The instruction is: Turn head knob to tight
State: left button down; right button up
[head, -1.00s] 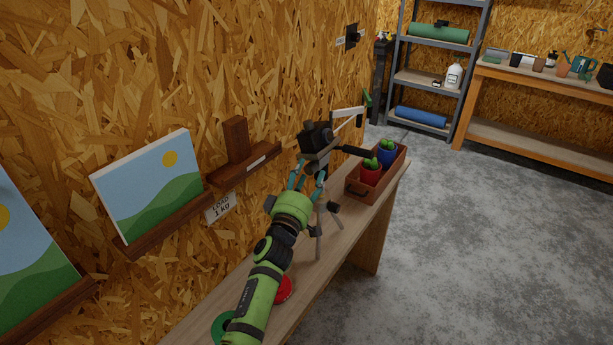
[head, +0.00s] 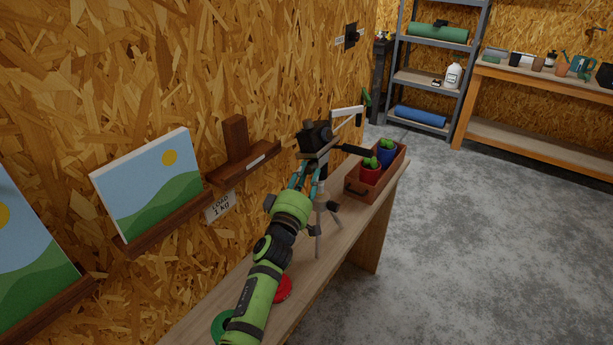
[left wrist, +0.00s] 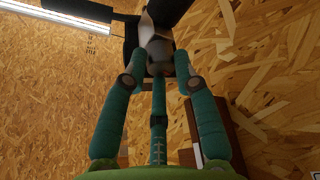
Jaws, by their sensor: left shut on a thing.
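A black camera (head: 315,133) sits on a tripod on the plank bench. The tripod (head: 318,238) stands upright, with a dark handle (head: 356,149) pointing right. My left gripper (head: 313,168) reaches up from the lower left to just under the camera. In the left wrist view, its teal fingers (left wrist: 160,68) are shut on a rounded grey knob (left wrist: 160,50) at the tripod head. The fingertips hide part of the knob, and no tight or loose mark is readable. My right gripper is out of view.
A brown tray (head: 357,190) with potted cacti stands right behind the tripod. Red (head: 283,289) and green (head: 221,325) round things lie near my left arm. The wall ledge (head: 243,166) and a painting (head: 148,185) are close on the left. Open floor lies right.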

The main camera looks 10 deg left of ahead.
pick_arm(q)
jog(key=shift+a, duration=0.15)
jog(key=shift+w+f+m+t+h+b, duration=0.15)
jog(key=shift+m+h+b, duration=0.35)
jog(key=shift+m, duration=0.4)
jog(key=shift+s+m+t+h+b, duration=0.15)
jog(key=shift+m+h+b, duration=0.15)
jog(key=shift+m+b, duration=0.5)
jog(key=m+h, duration=0.1)
jog(key=m, duration=0.2)
jog(key=shift+w+a+b, duration=0.1)
jog(key=shift+a+b, duration=0.05)
jog(key=shift+b, duration=0.25)
jog(key=shift+m+h+b, duration=0.3)
jog(key=shift+m+h, duration=0.2)
jog(key=shift+m, duration=0.6)
jog(key=shift+r, duration=0.2)
jog(key=c, duration=1)
grip_release()
jog(key=shift+f, duration=0.1)
